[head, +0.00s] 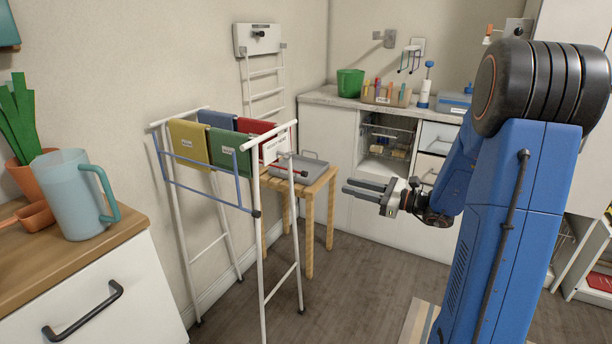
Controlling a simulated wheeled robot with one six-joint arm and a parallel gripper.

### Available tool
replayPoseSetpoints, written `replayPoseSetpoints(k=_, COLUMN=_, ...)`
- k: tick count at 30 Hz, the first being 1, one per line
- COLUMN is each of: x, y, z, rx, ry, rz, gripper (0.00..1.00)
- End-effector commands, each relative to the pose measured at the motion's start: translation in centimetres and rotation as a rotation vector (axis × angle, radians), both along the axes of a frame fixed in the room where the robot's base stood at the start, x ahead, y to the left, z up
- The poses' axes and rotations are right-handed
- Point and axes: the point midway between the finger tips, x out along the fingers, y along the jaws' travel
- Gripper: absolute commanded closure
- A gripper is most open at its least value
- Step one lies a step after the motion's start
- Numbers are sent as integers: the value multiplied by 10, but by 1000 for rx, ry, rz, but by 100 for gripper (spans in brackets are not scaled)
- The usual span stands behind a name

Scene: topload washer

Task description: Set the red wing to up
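A white folding drying rack (262,225) stands left of centre with coloured cloths over its top. A blue wing frame (207,193) hangs down at a slant on its near side. Red shows at the rack's far side as a red cloth (252,127). A small red piece (287,155) shows by the right end post. I cannot clearly make out a red wing frame or its angle; cloths and posts cover that side. My gripper (347,187) is right of the rack, apart from it. Its two dark fingers point left, spread and empty.
A wooden stool (308,205) with a grey tray (299,167) stands close behind the rack's right end. A wooden-topped cabinet (105,270) with a blue pitcher (72,195) is at left.

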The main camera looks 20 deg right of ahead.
Motion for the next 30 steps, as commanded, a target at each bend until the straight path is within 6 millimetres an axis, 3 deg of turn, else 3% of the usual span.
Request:
replayPoseSetpoints(k=8, x=16, y=14, z=-1, rx=5, ry=1, rz=-3, gripper=75)
replayPoseSetpoints(k=30, x=99, y=98, z=-1, rx=3, ry=1, rz=-1, gripper=75)
